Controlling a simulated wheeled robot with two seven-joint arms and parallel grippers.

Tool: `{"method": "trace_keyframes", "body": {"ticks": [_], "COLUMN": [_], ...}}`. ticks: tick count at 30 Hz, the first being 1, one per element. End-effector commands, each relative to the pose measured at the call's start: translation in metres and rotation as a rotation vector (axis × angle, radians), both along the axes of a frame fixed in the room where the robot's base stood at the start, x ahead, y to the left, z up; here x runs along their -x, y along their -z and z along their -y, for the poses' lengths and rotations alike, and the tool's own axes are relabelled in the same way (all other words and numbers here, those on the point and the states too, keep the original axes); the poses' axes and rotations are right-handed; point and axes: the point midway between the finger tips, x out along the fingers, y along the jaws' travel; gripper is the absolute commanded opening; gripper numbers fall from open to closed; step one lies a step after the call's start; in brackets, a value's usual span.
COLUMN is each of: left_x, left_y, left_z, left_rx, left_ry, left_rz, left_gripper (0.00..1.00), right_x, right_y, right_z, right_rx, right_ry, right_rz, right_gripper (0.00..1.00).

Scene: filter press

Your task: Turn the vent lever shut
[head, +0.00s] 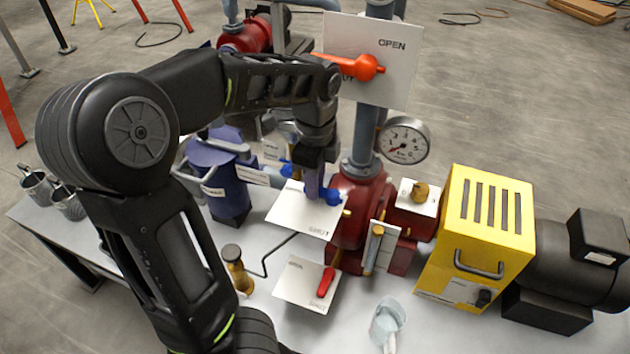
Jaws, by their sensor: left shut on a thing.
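A blue lever (331,196) sits on a white plate (285,215) in the middle of the head view. The word SHUT shows near the plate's lower right edge. My left gripper (314,190) points down from above and is shut on the blue lever. The gripper hides part of the lever and plate, so the lever's exact angle is hard to tell. No label that I can read names this lever as the vent. My right gripper is not in view.
An orange lever (366,67) on an OPEN plate (402,85) stands behind. A red lever (326,283) on another plate (292,285) is in front. A gauge (405,140), yellow box (470,245) and blue filter housing (225,190) stand close by. A clear jug (387,322) is near the front.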

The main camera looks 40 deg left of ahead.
Motion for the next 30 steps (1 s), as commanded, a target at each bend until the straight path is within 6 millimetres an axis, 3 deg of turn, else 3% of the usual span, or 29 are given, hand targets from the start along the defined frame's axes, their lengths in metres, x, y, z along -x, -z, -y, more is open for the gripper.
{"method": "trace_keyframes", "body": {"ticks": [5, 20, 30], "left_x": [0.0, 0.0006, 0.0059], "left_y": [-0.0001, -0.0005, -0.0014], "left_z": [0.0, 0.0001, 0.0013], "left_rx": [0.0, 0.0, -0.002], "left_ry": [0.0, -0.014, -0.143], "left_rz": [0.0, 0.0, -0.001], "left_gripper": [0.0, 0.0, 0.0], "right_x": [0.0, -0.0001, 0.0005], "right_y": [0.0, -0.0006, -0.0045], "right_z": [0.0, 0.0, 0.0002], "right_rx": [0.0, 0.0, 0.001], "right_ry": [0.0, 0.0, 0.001], "right_rz": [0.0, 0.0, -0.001], "right_gripper": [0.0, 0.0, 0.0]}}
